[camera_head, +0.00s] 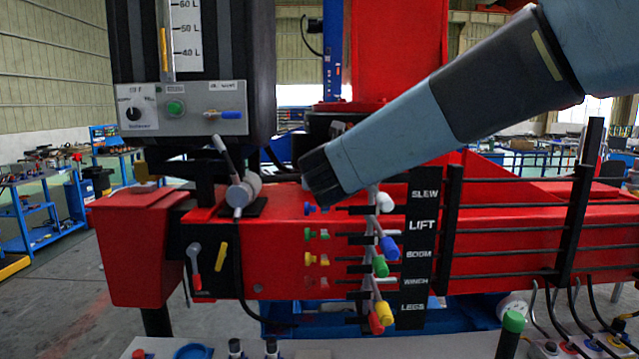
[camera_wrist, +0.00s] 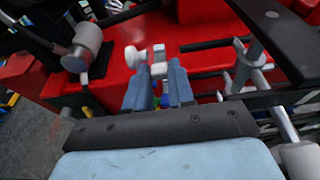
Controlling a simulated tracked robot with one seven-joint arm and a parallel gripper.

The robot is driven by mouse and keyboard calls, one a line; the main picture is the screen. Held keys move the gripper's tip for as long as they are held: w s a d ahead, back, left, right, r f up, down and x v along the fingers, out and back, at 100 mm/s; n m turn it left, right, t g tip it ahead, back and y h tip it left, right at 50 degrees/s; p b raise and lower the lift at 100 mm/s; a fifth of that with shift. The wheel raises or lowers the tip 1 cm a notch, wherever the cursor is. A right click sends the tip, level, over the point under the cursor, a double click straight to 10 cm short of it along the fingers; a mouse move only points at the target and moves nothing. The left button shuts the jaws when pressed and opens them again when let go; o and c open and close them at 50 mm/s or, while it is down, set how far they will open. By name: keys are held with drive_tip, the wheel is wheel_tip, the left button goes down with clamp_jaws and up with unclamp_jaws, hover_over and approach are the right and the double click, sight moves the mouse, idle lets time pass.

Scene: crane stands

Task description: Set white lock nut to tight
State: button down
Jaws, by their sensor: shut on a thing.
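In the wrist view, my gripper (camera_wrist: 159,75) has its two blue fingers on either side of a small white piece, which I take to be the white lock nut (camera_wrist: 158,68). The fingers are closed on it, in front of the red beam. A white knob-like part (camera_wrist: 134,57) sits just left of it. In the head view, the dark end of my gripper (camera_head: 321,176) is at the beam, above the blue, green and yellow nuts. It hides the white lock nut there. How tight the nut is cannot be told.
The blue nut (camera_head: 310,209), green nut (camera_head: 310,234) and yellow nut (camera_head: 310,258) sit close below my gripper. Coloured levers, including the white-knobbed one (camera_head: 385,202), stand to the right by the label plate (camera_head: 419,255). A grey cylinder (camera_head: 244,190) is at left.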

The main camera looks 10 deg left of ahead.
drive_tip(key=shift+s+a, duration=0.1)
idle(0.4)
drive_tip(key=c, duration=1)
unclamp_jaws()
drive_tip(key=shift+o, duration=0.2)
drive_tip(key=v, duration=1.3)
drive_tip(key=shift+s, duration=0.3)
drive_tip(key=shift+r, duration=0.15)
